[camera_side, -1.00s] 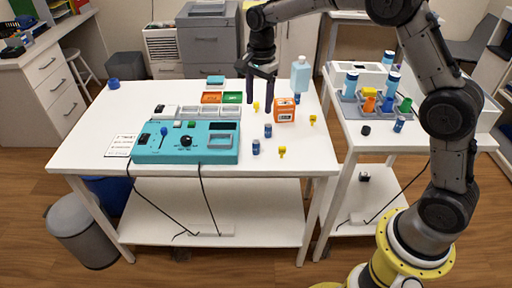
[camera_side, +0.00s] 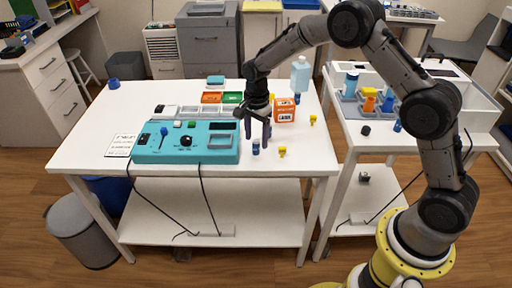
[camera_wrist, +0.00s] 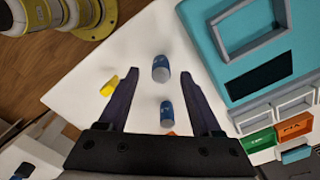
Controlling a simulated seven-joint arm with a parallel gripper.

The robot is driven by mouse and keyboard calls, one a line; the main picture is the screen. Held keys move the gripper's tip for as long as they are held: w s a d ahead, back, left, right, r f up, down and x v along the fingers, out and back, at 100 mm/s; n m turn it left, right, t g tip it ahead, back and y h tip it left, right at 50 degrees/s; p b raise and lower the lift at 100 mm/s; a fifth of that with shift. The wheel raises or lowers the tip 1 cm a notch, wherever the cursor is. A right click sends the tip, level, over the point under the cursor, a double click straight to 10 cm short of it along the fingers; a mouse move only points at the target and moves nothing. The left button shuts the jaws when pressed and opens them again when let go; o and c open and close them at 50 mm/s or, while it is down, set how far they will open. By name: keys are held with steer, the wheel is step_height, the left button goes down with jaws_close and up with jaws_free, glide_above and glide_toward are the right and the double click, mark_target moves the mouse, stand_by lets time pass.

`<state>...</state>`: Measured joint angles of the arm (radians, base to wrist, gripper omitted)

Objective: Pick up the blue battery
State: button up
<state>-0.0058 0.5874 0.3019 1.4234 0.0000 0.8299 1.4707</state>
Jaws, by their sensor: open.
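Two small blue batteries stand on the white table. The nearer battery (camera_side: 256,146) shows just below my gripper (camera_side: 257,138) in the side view. In the wrist view this battery (camera_wrist: 160,70) appears between the two dark fingertips. The other battery (camera_wrist: 166,114) appears in the wrist view further back between the fingers; in the side view it is hidden behind my gripper. My gripper is open and empty, pointing down above the table. I cannot tell its exact height over the batteries.
A teal control panel (camera_side: 185,152) lies close to the left of my gripper. An orange box (camera_side: 284,110) and a light blue bottle (camera_side: 300,74) stand behind. A yellow piece (camera_side: 281,152) lies to the right, and it shows in the wrist view (camera_wrist: 109,86). The table's front right is clear.

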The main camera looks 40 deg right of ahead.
mark_target(256, 147)
steer(key=shift+f, duration=1.35)
steer(key=shift+w, duration=0.1)
jaws_close()
